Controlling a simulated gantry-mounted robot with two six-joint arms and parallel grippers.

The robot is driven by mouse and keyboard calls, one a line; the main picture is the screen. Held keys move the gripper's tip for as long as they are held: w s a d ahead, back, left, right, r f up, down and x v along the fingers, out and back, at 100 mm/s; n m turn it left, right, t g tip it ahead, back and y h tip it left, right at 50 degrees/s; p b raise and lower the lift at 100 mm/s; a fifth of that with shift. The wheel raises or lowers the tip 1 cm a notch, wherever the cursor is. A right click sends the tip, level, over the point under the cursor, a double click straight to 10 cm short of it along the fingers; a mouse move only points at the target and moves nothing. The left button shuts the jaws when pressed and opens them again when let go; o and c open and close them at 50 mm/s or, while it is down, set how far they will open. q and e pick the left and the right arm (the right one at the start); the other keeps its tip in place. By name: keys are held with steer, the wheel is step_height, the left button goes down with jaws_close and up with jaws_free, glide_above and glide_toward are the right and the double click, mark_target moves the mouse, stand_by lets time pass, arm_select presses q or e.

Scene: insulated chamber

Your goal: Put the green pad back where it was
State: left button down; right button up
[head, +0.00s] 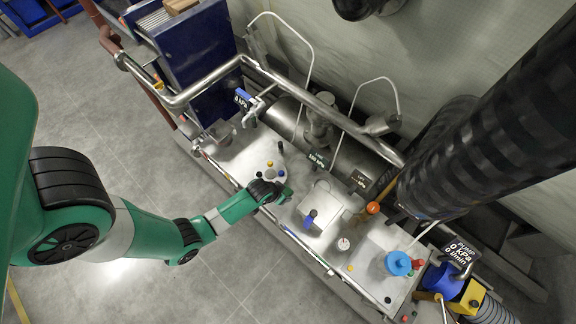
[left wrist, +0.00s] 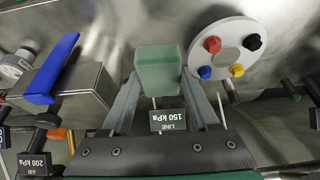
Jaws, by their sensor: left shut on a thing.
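The green pad (left wrist: 160,68) is a small block with rounded edges, held between the two fingers of my left gripper (left wrist: 163,85) in the left wrist view. In the head view my left gripper (head: 284,194) is over the metal bench top (head: 240,158), and a bit of green shows at its tip. The pad is in front of a shiny metal surface; I cannot tell whether it touches it. My right gripper is not in view.
A round white plate with red, black, blue and yellow knobs (left wrist: 225,48) is close to the right of the pad. A box with a blue lever (left wrist: 52,72) is to the left. A "LINE 150 kPa" label (left wrist: 169,121) shows between the fingers. A rail (head: 290,75) runs behind.

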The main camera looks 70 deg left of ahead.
arm_select(q)
step_height(320, 180, down, 6)
steer(key=b, duration=0.5)
steer(key=shift+f+b, duration=0.9)
steer(key=shift+f, duration=0.85)
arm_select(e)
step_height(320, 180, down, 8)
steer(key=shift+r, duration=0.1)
arm_select(q)
steer(key=shift+f, duration=0.15)
steer(key=shift+c, duration=0.7)
jaws_free()
steer(key=p+v, duration=0.9)
steer(key=v, duration=0.3)
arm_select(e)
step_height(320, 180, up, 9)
